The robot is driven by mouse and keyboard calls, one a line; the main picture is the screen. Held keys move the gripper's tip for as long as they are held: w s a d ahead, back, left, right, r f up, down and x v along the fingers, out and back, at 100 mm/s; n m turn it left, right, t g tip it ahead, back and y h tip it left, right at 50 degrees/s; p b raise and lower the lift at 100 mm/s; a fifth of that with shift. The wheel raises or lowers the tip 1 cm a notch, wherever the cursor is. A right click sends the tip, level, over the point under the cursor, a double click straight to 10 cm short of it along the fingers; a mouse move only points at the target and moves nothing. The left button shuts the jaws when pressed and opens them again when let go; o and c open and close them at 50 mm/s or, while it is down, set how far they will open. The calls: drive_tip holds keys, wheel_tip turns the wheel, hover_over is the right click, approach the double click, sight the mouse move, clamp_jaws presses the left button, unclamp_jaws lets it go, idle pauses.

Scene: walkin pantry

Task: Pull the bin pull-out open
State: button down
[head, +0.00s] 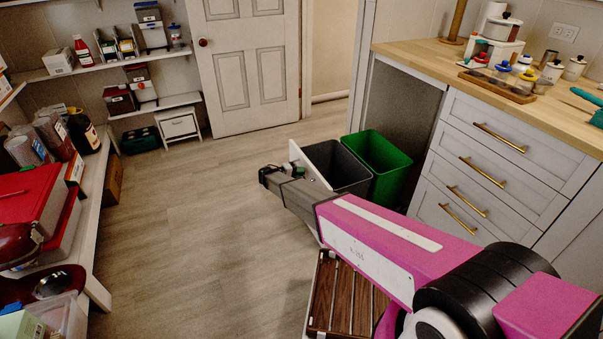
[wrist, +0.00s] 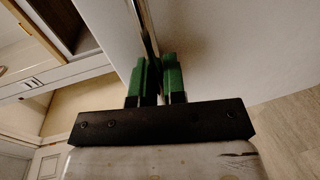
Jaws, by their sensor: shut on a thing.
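The bin pull-out stands out from the cabinet under the counter. Its white front panel (head: 322,158) shows in the head view, with a dark grey bin (head: 342,172) and a green bin (head: 377,158) behind it. My gripper (wrist: 157,78) has green fingers and is shut on the pull-out's thin handle (wrist: 149,28) in the wrist view. The pale front panel (wrist: 215,50) fills much of that view.
Drawers with brass handles (head: 480,172) stand right of the pull-out under the wooden counter (head: 480,65). A slatted wooden piece (head: 345,300) lies below my arm. Loaded shelves line the left side. The floor (head: 190,240) between is clear.

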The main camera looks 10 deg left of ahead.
drive_tip(key=c, duration=1.2)
unclamp_jaws()
drive_tip(key=v, duration=1)
drive_tip(key=shift+s+a, duration=0.25)
drive_tip(key=shift+a, duration=0.05)
